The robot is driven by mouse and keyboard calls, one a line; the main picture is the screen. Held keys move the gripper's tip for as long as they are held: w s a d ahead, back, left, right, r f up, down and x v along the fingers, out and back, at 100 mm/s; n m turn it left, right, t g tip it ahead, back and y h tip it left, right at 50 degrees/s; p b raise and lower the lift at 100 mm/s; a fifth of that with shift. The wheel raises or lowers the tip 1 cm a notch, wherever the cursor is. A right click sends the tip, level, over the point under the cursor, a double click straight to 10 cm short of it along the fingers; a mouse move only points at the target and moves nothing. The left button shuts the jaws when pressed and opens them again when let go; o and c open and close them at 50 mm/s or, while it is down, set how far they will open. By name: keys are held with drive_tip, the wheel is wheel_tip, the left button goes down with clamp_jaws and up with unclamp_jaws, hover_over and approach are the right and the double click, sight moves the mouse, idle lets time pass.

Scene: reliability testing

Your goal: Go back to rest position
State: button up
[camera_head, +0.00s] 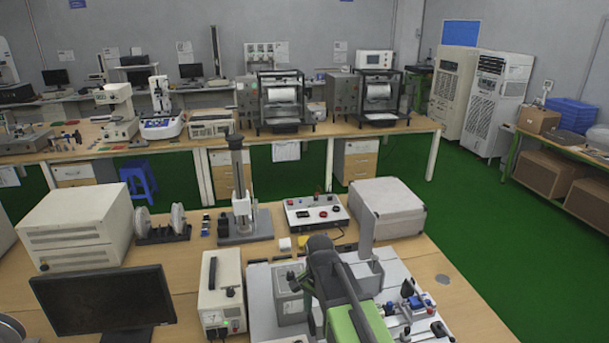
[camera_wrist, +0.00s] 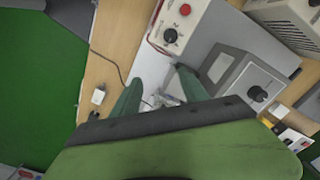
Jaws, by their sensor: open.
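My gripper (camera_wrist: 157,88) shows in the wrist view with its two green fingers spread apart and nothing held between them. Behind the fingers is a pale work surface with small metal parts, too blurred to make out. In the head view my dark and green arm reaches over the light grey platform (camera_head: 395,285) at the front of the bench. The arm hides part of the platform. The fingertips are hard to make out there.
A grey box with a black knob (camera_wrist: 245,85) and a white box with a red button (camera_wrist: 188,22) stand close to the fingers. In the head view, a monitor (camera_head: 103,300), a cream instrument (camera_head: 222,290) and a grey case (camera_head: 388,205) crowd the bench. Green floor (camera_head: 480,240) is clear at right.

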drive_tip(key=s+d+f+n+b, duration=0.3)
drive_tip(key=d+f+n, duration=0.1)
drive_tip(key=d, duration=0.2)
drive_tip(key=s+d+f+n+b, duration=0.3)
drive_tip(key=d+f, duration=0.1)
drive_tip(key=d, duration=0.3)
drive_tip(key=shift+d+f+n, duration=0.25)
drive_tip(key=shift+f+n, duration=0.1)
drive_tip(key=shift+n, duration=0.05)
